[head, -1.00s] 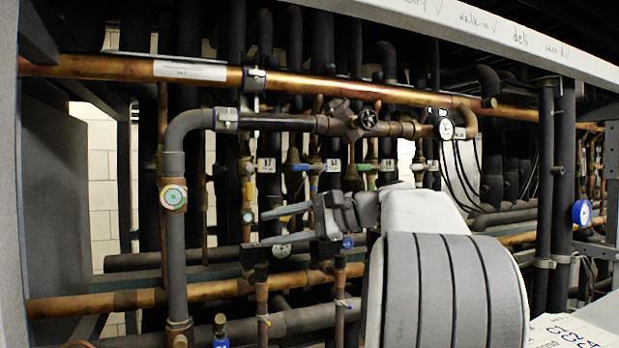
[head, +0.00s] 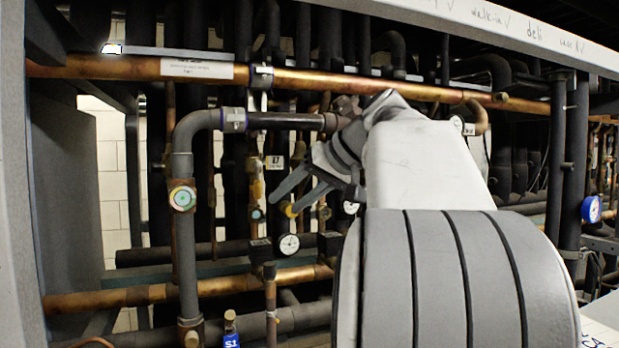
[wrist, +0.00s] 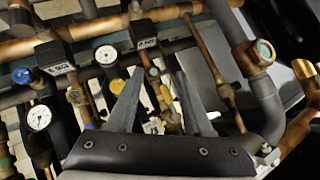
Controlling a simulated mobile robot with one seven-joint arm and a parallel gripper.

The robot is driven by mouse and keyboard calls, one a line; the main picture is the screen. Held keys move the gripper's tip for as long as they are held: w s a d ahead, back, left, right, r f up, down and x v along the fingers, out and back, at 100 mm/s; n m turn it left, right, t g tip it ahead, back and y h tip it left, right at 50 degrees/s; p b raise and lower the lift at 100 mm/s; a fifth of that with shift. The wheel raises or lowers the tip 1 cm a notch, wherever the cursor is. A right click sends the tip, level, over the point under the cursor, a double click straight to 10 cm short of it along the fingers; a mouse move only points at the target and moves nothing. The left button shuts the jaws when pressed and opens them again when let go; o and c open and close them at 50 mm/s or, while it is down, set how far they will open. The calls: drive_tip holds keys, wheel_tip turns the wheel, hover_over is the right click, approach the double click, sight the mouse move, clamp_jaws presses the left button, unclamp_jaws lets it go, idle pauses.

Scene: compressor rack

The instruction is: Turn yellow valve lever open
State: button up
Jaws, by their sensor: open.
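A small yellow piece (head: 290,210), which may be the yellow valve lever, sits among the pipes at my fingertips in the head view. More yellowish fittings (wrist: 171,120) show between the fingers farther back. I cannot tell whether a finger touches the yellow piece.
A thick grey vertical pipe (head: 183,250) with a round sight glass stands to the left. A copper pipe (head: 130,67) crosses above and another (head: 120,298) below. A white dial gauge (head: 289,244) is just below the fingers. Dark pipes crowd behind.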

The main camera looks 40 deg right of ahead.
drive_tip(key=w+a+p, duration=0.3)
drive_tip(key=w+p, duration=0.1)
drive_tip(key=w, duration=0.9)
drive_tip(key=a+r+m+t+y, duration=0.3)
drive_tip(key=r+m+t+y, duration=0.3)
drive_tip(key=m+y, duration=0.1)
drive_tip(key=f+b+v, duration=0.1)
drive_tip(key=b+v, duration=0.3)
drive_tip(key=v, duration=1.5)
drive_tip(key=shift+a+t+b, duration=0.3)
drive_tip(key=shift+a+b, duration=0.05)
drive_tip(key=shift+s, duration=0.15)
drive_tip(key=shift+c, duration=0.2)
